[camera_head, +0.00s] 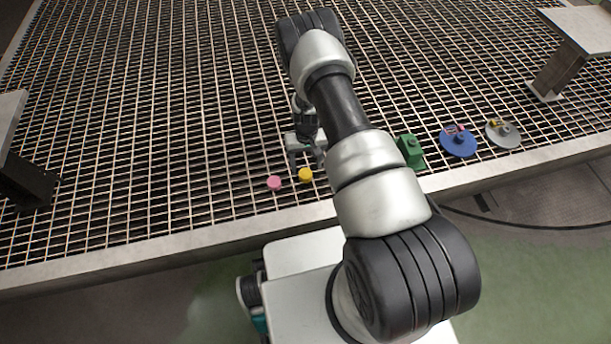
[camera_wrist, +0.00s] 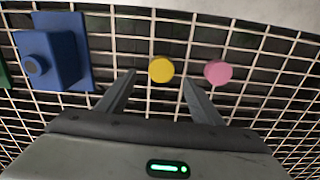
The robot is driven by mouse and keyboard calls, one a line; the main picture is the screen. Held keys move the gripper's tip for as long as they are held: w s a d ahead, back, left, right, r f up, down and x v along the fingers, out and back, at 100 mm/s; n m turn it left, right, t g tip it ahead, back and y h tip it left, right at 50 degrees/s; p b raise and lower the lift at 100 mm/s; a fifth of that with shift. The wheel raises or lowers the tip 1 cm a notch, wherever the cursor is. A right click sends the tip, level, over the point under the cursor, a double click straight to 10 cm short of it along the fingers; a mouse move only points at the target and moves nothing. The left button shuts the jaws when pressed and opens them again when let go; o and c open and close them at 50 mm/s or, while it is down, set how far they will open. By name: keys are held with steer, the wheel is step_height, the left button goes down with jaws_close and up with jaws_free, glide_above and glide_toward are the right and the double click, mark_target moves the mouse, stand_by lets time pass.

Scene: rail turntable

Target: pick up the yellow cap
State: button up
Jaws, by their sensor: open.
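The yellow cap (camera_head: 305,174) is a small round disc lying on the metal grating near its front edge. In the wrist view the yellow cap (camera_wrist: 161,69) shows between the lines of my two fingers, just beyond their tips. My gripper (camera_head: 306,160) is above the grating, close behind the cap in the head view. In the wrist view my gripper (camera_wrist: 158,78) is open, with nothing between its fingers. Whether the fingertips are level with the cap or above it, I cannot tell.
A pink cap (camera_head: 274,182) lies close to the yellow one, also in the wrist view (camera_wrist: 218,73). To the right stand a green block (camera_head: 410,151), a blue disc (camera_head: 458,146) and a grey disc (camera_head: 495,138). The wrist view shows a blue block (camera_wrist: 58,55). Grating left of the caps is clear.

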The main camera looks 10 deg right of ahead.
mark_target(305, 173)
step_height(305, 173, down, 5)
steer(key=shift+a+f+b, duration=0.1)
steer(key=shift+a+b, duration=0.05)
steer(key=shift+b, duration=0.65)
steer(key=c, duration=1.1)
step_height(305, 173, up, 10)
steer(key=p, duration=0.2)
steer(key=shift+p, duration=0.35)
steer(key=o, duration=0.5)
steer(key=c, duration=0.4)
